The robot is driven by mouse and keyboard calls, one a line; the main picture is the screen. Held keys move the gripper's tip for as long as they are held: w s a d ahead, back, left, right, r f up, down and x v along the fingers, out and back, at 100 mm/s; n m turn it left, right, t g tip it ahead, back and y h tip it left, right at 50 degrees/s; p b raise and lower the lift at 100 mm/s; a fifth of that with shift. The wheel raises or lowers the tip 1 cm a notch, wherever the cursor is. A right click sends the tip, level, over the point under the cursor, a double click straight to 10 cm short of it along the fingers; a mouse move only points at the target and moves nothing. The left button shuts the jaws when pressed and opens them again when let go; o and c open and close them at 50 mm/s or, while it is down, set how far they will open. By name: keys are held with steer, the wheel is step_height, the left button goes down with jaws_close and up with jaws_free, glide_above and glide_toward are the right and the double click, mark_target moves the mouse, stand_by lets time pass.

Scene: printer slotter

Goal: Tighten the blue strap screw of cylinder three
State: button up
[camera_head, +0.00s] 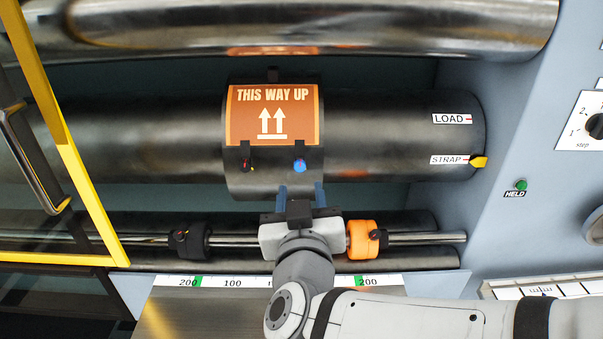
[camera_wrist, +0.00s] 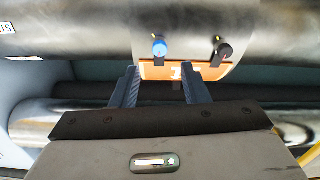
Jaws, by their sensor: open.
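A black cylinder (camera_head: 380,135) carries a dark strap (camera_head: 275,185) with an orange "THIS WAY UP" plate (camera_head: 273,124). The blue strap screw (camera_head: 300,165) sits at the strap's lower right, below the plate. A black screw (camera_head: 246,165) with a red mark sits to its left. No cylinder number is visible. My gripper (camera_head: 301,194) is open and empty just below the blue screw, fingers pointing up toward it. In the wrist view, the blue screw (camera_wrist: 159,47) lies just beyond and roughly between the fingertips (camera_wrist: 160,74), apart from them.
A rod below carries a black collar (camera_head: 190,241) and an orange collar (camera_head: 361,239) on either side of my gripper. A yellow-framed door (camera_head: 86,185) stands open at left. STRAP (camera_head: 446,160) and LOAD labels mark the cylinder's right end. A green HELD lamp (camera_head: 521,185) is on the right panel.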

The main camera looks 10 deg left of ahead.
mark_target(300, 167)
steer(key=p+x, duration=0.3)
steer(key=shift+w+r+p, duration=0.2)
steer(key=shift+w+p, duration=0.15)
steer(key=shift+w, duration=0.05)
steer(key=shift+x, duration=1.4)
steer(key=shift+a+f, duration=0.1)
steer(key=shift+f, duration=0.1)
jaws_close()
